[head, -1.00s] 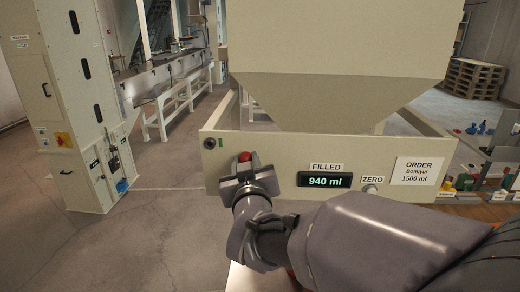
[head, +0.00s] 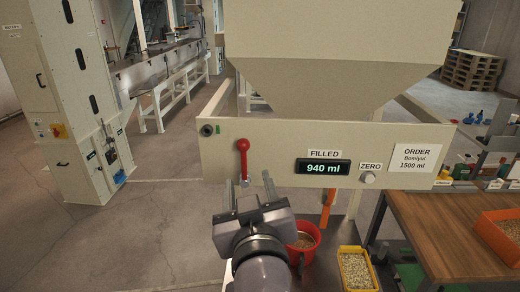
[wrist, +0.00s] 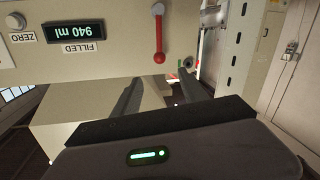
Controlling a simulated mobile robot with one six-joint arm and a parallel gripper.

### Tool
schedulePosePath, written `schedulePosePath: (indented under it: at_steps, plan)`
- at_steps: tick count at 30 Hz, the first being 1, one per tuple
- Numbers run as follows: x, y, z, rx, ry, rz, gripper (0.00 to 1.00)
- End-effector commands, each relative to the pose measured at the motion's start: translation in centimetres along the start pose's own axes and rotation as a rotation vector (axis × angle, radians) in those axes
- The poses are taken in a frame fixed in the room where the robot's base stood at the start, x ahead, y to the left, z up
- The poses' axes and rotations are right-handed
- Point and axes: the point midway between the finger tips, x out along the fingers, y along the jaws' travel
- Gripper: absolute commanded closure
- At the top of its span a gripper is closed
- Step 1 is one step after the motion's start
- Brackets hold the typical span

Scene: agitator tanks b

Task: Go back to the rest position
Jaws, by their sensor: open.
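My gripper (head: 251,182) is open and empty, in front of the hopper's cream panel (head: 225,130). Its two fingers also show apart in the wrist view (wrist: 160,82). The red lever (head: 243,160) stands upright on the panel, just beyond and above the fingertips, and nothing grips it. In the upside-down wrist view the lever (wrist: 159,35) is at the top middle, clear of the fingers. The display (head: 323,168) reads 940 ml under the label FILLED.
Below the panel are a red bucket (head: 303,243) and a yellow tray (head: 356,268) with grainy contents. A wooden table (head: 440,235) with an orange bin (head: 500,236) stands at right. An order card (head: 415,160) reads Bomiyul, 1500 ml. The floor at left is open.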

Motion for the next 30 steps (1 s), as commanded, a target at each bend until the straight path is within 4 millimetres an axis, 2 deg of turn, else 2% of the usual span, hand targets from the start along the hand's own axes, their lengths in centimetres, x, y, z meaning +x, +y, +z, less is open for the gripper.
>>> schedulePosePath:
  at_steps: [1, 3, 6, 15, 19, 20, 23, 27, 30]
  plan:
    - [-0.8, -0.3, 0.5, 0.003, 0.009, -0.001, 0.49]
    - [-1.6, -0.2, 0.4, 0.003, 0.006, 0.000, 0.49]
    - [-2.2, -0.1, 0.2, 0.001, 0.002, -0.001, 0.49]
    - [-2.3, 0.0, 0.1, 0.011, -0.002, -0.007, 0.49]
    - [-2.0, 0.0, 1.5, 0.168, -0.070, -0.118, 0.49]
    - [-2.2, 0.1, 2.2, 0.222, -0.111, -0.156, 0.49]
    - [-4.4, 0.9, 6.6, 0.390, -0.333, -0.235, 0.49]
    - [-10.2, 4.0, 14.1, 0.583, -0.712, -0.130, 0.49]
    - [-14.1, 6.0, 17.5, 0.687, -0.896, 0.003, 0.49]
